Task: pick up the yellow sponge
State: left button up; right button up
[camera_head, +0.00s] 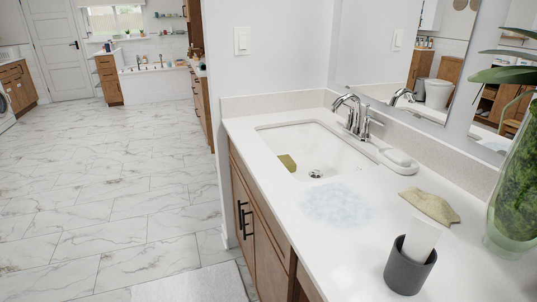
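A small olive-yellow block (287,162), which looks like the yellow sponge, lies in the white sink basin (325,151) against its left side. Part of it may be hidden by the near rim. A tan-yellow, cloth-like piece (430,206) lies on the counter to the right of the sink. Neither of my grippers shows in the head view, and nothing touches the yellow block.
The white counter (290,200) has a pale blue smear (336,203). A chrome faucet (354,115), a white soap dish (397,160), a dark grey cup (410,266) and a green plant vase (515,180) stand on it. The tiled floor (110,190) left of the cabinet is clear.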

aim_at(288, 162)
jog(key=i+j+z, duration=0.3)
jog(key=i+j, duration=0.25)
jog(key=i+j+z, duration=0.15)
jog(key=i+j, duration=0.15)
jog(key=i+j+z, duration=0.15)
jog(key=i+j, duration=0.15)
jog(key=i+j+z, duration=0.15)
jog(key=j, duration=0.25)
jog(key=i+j+z, duration=0.15)
jog(key=i+j, duration=0.15)
jog(key=i+j+z, duration=0.1)
jog(key=j, duration=0.45)
jog(key=i+j+z, duration=0.15)
jog(key=j, duration=0.3)
jog(key=i, duration=0.6)
